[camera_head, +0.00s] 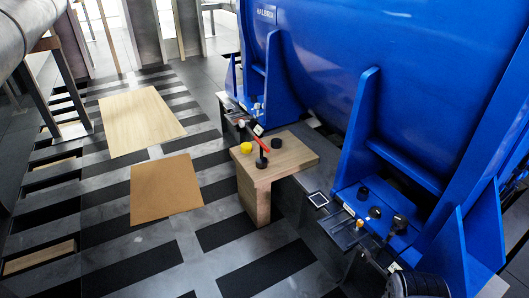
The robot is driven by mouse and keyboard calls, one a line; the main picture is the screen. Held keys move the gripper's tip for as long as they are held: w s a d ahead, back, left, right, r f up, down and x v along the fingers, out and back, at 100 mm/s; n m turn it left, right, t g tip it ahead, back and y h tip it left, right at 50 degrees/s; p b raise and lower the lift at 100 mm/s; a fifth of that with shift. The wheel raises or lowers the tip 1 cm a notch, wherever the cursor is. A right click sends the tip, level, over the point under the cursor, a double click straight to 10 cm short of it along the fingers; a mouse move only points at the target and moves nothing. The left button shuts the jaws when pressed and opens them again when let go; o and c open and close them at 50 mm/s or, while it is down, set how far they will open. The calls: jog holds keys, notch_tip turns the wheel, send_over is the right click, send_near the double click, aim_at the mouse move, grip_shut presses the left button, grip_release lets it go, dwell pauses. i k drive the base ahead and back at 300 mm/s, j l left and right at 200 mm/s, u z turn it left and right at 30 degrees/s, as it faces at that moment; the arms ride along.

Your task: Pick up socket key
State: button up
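I cannot single out the socket key with certainty. A small black tool with a red bar (262,150) stands on a wooden block table (290,160) in the middle of the view, and it may be the key. Small tool-like shapes (352,237) also lie on the dark ledge at the right, too small to tell apart. My gripper is not in view.
A large blue machine (350,75) fills the right, its feet on a dark ledge (290,205). Two flat boards (140,120) (166,190) lie on the floor at left. A dark rounded part shows at bottom right.

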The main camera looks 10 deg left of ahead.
aim_at(261, 161)
jog(key=i+j+u, duration=0.2)
jog(key=i+j, duration=0.2)
jog(key=i+j+u, duration=0.15)
jog(key=i+j, duration=0.15)
jog(key=i, duration=0.2)
jog(key=i+j+u, duration=0.2)
jog(key=i, duration=0.3)
jog(key=i+j+u, duration=0.2)
jog(key=i, duration=0.3)
